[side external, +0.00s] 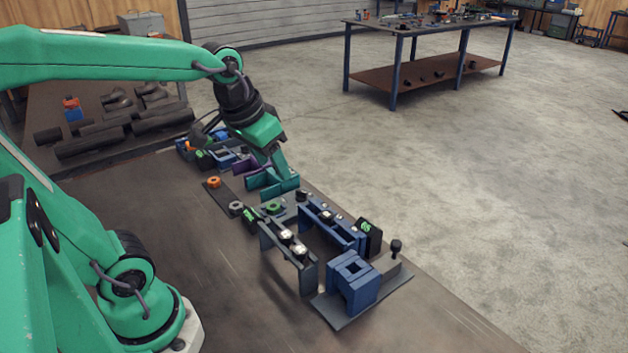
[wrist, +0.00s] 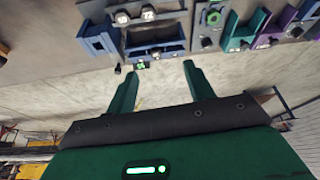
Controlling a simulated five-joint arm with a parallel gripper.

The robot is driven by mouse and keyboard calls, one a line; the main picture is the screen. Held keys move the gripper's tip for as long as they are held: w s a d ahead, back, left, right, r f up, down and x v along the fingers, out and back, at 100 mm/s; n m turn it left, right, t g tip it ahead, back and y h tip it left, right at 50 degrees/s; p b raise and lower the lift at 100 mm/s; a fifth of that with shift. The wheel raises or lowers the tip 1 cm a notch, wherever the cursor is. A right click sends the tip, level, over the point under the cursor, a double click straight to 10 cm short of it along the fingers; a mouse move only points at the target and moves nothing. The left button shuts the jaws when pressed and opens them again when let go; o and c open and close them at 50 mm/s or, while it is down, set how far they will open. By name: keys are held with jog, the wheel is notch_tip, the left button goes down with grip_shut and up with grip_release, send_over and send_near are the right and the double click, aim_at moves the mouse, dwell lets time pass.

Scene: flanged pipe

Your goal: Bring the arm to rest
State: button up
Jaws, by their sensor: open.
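My gripper (side external: 281,170) is at the end of my green arm, near the far edge of the workbench. It appears close to the teal holder (side external: 272,186), and the side view does not show whether they touch. In the wrist view my gripper (wrist: 160,70) has its two green fingers spread apart with nothing between them. The fingers point toward the bench edge and the row of fixtures. I cannot make out an assembled flanged pipe.
Along the bench (side external: 130,235) stand a blue block fixture (side external: 352,282), a grey rack (side external: 289,257) with silver pieces, a blue rack (side external: 330,225) and a purple holder (wrist: 279,24). Dark pipes (side external: 95,140) lie at the back left. The near bench surface is clear.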

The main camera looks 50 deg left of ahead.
jog(key=s+d+f+m+t, duration=0.1)
jog(key=s+d, duration=0.1)
jog(key=s, duration=0.4)
jog(key=shift+s+d, duration=0.2)
jog(key=shift+d, duration=0.15)
jog(key=shift+w, duration=0.15)
dwell(1.5)
